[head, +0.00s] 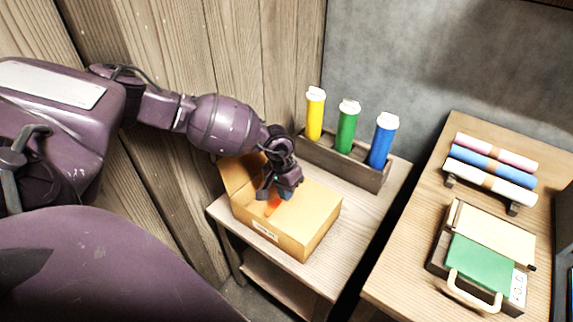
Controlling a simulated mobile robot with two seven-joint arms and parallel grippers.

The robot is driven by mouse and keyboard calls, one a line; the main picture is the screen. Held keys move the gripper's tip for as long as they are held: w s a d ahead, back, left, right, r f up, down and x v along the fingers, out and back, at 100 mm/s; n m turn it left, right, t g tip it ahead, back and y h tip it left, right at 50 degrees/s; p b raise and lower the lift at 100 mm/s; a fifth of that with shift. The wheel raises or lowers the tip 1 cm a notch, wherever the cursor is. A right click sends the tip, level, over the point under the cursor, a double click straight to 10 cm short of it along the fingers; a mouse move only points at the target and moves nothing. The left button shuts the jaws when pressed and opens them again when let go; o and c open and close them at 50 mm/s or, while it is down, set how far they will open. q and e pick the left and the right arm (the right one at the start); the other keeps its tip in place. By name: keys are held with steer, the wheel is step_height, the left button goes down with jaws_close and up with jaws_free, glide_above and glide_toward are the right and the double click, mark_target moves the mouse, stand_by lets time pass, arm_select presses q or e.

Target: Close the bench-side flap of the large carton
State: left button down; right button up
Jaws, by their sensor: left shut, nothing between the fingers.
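The large carton (318,226) is an orange-tan box with a small white label on its front, standing on a small wooden table. One flap (238,174) stands raised at its back left, by the plank wall. The carton's top on the right, toward the bench, looks flat and covered. My left gripper (281,194) is shut and empty, low over the middle of the carton top. It hides part of the top, and I cannot tell whether it touches. A small orange-red patch (272,205) shows just below the fingers. My right gripper is not in view.
Behind the carton, a wooden holder (372,176) carries yellow, green and blue tubes. A wooden bench (391,274) stands at right, across a narrow gap. It bears a rack of rolls (490,178) and a framed press-like thing with a green panel (480,262). The plank wall is close at left.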

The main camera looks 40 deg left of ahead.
arm_select(q)
steer(key=shift+d+f, duration=0.1)
steer(key=shift+f, duration=0.05)
steer(key=shift+s+d+f, duration=0.15)
steer(key=shift+d+f, duration=0.2)
steer(key=shift+d, duration=0.4)
steer(key=shift+r, duration=0.4)
steer(key=r, duration=0.1)
steer(key=r+p, duration=0.1)
steer(key=r, duration=0.1)
steer(key=a+r, duration=0.1)
steer(key=shift+w+r+p, duration=0.2)
steer(key=shift+r+p, duration=0.15)
step_height(320, 180, up, 6)
steer(key=a+p, duration=0.1)
steer(key=p, duration=0.1)
steer(key=shift+a, duration=0.35)
steer(key=shift+s+f, duration=0.1)
steer(key=shift+s, duration=0.05)
